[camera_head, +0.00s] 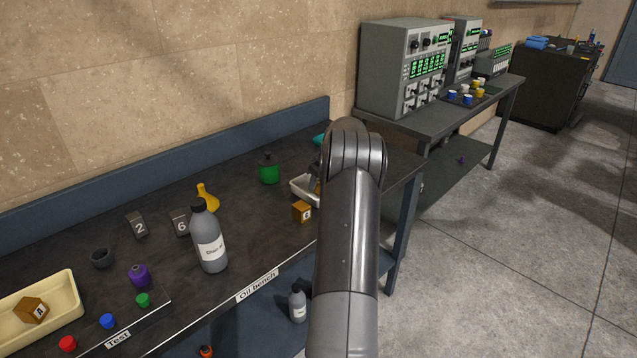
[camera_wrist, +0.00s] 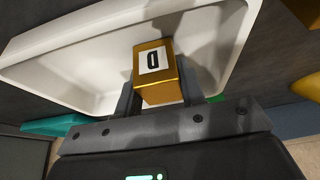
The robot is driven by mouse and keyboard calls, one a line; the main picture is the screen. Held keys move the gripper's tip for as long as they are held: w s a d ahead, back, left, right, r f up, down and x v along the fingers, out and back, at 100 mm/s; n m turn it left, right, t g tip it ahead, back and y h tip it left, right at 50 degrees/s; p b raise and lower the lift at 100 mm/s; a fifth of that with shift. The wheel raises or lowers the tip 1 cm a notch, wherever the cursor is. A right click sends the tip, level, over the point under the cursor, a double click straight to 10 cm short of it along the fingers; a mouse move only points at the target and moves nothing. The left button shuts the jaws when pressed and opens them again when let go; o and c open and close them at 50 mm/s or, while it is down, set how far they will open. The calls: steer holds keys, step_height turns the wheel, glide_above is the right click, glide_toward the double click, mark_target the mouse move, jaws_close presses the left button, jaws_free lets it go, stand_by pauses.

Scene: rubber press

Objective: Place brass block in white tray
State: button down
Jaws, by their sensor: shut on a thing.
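My gripper (camera_wrist: 160,92) is shut on a brass block (camera_wrist: 168,92) with a white label bearing a dark letter that looks like D. The block is over the white tray (camera_wrist: 60,68), within its outline in the wrist view. I cannot tell whether it touches the tray floor. In the head view the white tray (camera_head: 303,192) is at the right end of the bench, partly hidden by my arm, which also hides most of the gripper.
Another lettered brass block (camera_head: 302,211) stands just in front of the white tray. A green bottle (camera_head: 269,172) stands behind left. A grey bottle (camera_head: 208,240) and yellow flask (camera_head: 207,200) are left. A cream tray (camera_head: 68,288) holds a block marked A (camera_head: 32,310).

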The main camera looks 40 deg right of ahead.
steer(key=c, duration=0.9)
jaws_free()
steer(key=shift+f, duration=0.15)
